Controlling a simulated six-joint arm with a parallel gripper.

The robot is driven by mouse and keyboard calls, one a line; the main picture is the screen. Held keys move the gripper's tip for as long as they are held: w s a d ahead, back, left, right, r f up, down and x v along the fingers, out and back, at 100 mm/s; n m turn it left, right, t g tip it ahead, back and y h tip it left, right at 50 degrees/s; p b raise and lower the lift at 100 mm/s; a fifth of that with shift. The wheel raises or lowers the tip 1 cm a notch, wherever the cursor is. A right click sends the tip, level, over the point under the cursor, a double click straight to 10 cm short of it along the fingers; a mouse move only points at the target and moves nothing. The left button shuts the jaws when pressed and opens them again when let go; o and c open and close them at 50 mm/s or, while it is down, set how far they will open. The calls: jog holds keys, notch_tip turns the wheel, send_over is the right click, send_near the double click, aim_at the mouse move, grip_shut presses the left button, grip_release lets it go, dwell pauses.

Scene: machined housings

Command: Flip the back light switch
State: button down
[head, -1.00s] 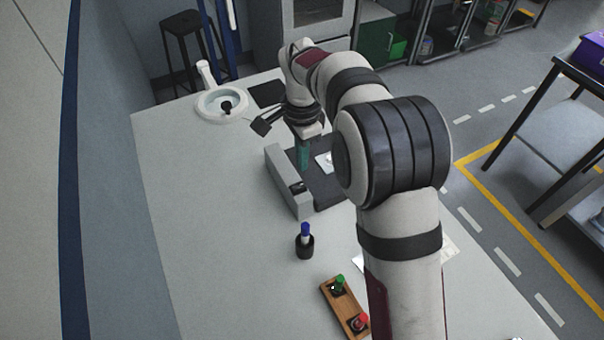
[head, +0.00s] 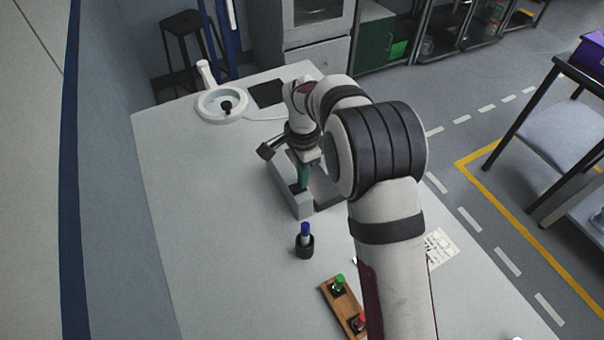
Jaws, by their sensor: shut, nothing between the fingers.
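A grey housing (head: 302,206) stands on the white table, with a long grey side block running away from me. A small dark part (head: 295,188) shows on its top near the front end; I cannot tell for sure that it is a switch. My gripper (head: 303,185) points down with its teal fingers shut and empty, at the block's top close behind that dark part. I cannot tell whether the fingertips touch it. The back part of the housing is partly hidden behind my gripper and wrist, and no back switch can be made out.
A black holder with a blue-topped item (head: 305,241) stands in front of the housing. A wooden block with green and red items (head: 338,300) lies nearer, partly behind my arm. A white magnifier lamp (head: 221,104) and a dark pad (head: 267,93) are at the back. The left table is clear.

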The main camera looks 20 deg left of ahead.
jog(key=shift+s, duration=0.15)
jog(key=shift+s+a+r, duration=0.15)
jog(key=shift+s+a, duration=0.3)
jog(key=shift+a, duration=0.1)
notch_tip(320, 180, up, 14)
jog(key=s+a, duration=0.2)
dwell(0.5)
